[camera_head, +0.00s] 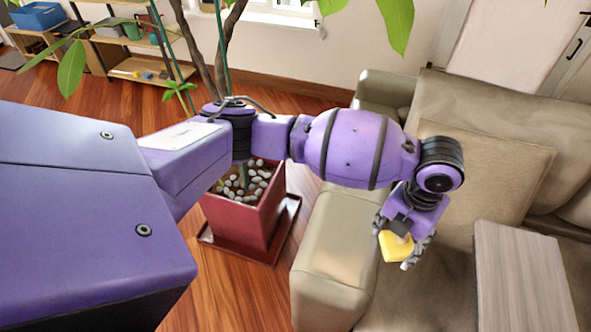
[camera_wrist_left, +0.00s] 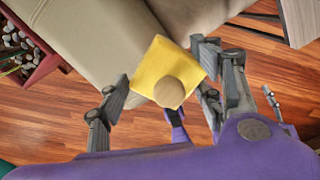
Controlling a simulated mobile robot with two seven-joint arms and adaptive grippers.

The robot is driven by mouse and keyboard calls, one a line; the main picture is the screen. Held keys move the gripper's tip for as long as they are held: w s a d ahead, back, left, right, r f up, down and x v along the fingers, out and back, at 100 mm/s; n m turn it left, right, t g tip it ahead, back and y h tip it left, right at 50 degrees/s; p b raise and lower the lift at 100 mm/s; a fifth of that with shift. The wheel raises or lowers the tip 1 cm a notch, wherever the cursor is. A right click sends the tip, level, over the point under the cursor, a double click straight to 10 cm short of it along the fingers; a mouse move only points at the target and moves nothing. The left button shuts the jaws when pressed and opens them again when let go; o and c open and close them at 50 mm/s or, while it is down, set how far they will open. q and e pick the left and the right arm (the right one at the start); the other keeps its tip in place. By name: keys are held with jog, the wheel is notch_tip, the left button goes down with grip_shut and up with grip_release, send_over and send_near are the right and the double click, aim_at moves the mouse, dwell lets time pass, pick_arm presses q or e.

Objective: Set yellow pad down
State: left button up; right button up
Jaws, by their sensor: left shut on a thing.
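The yellow pad (camera_head: 395,247) is in my left gripper (camera_head: 405,245), at the right of the head view, in front of the sofa seat. In the left wrist view the square yellow pad (camera_wrist_left: 158,60) sits between the dark fingers, with a round tan knob (camera_wrist_left: 169,92) on its near side. My left gripper is shut on it. The pad looks held in the air, with sofa and wooden floor behind it. The exact finger contact is partly hidden. My right gripper is not in view.
The beige sofa (camera_head: 325,245) has its arm left of the gripper. A grey wooden table top (camera_head: 520,275) stands close to the right. A red planter (camera_head: 243,225) with a tree is left of the sofa. A shelf (camera_head: 130,55) stands at the back left.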

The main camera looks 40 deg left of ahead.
pick_arm(q)
jog(key=w+a+f, duration=0.1)
jog(key=a+f, duration=0.2)
jog(key=a, duration=0.4)
send_over(342, 237)
jog(key=d, duration=0.1)
notch_tip(342, 237, down, 5)
jog(key=shift+s+r+p, duration=0.1)
jog(key=shift+s+p, duration=0.05)
jog(key=shift+p, duration=0.15)
jog(key=shift+a+f, duration=0.3)
jog(key=shift+f, duration=0.15)
jog(key=shift+a+f, duration=0.15)
jog(key=shift+f, duration=0.75)
jog(key=shift+a+f, duration=0.15)
jog(key=shift+f, duration=0.75)
jog(key=shift+f, duration=0.2)
jog(key=o, duration=1)
